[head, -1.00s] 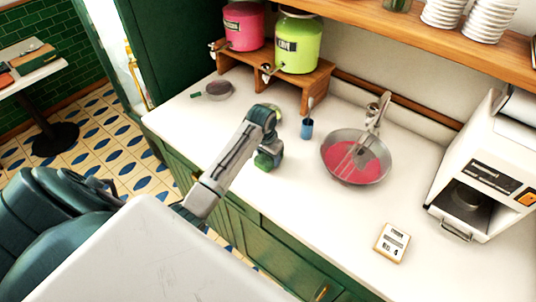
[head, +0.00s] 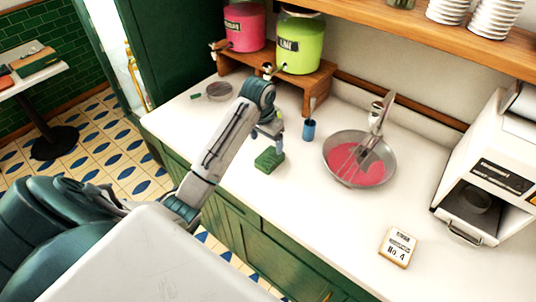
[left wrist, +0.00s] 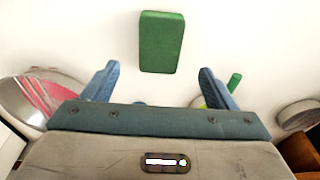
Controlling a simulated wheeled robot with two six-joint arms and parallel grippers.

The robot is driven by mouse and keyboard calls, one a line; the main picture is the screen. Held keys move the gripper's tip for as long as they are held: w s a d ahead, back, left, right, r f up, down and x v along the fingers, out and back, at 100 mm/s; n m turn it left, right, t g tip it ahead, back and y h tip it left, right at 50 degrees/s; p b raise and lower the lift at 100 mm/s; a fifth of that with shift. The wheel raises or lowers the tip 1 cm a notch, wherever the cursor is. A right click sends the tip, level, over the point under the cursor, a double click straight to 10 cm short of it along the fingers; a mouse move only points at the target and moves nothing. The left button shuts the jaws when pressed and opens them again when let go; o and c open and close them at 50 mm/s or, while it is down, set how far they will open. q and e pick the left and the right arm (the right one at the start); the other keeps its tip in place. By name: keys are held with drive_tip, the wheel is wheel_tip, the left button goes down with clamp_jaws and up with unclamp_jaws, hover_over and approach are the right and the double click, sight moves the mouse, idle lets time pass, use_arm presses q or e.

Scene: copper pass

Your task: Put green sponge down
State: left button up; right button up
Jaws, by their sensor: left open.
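The green sponge (head: 269,160) lies flat on the white counter near its front edge. It also shows in the left wrist view (left wrist: 162,42), beyond and between the fingertips and touching neither. My left gripper (head: 268,132) is open and empty just above and behind the sponge in the head view. In the left wrist view its two blue fingers (left wrist: 160,84) stand wide apart. My right gripper is not in view.
A pan with pink liquid and a whisk (head: 359,160) stands to the right, and a blue cup (head: 309,130) behind the gripper. A number card (head: 397,247) lies front right. Pink (head: 244,27) and green (head: 299,43) dispensers stand at the back. The counter middle is clear.

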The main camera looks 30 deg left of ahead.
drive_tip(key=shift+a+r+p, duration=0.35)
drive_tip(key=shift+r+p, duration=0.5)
drive_tip(key=shift+p, duration=0.25)
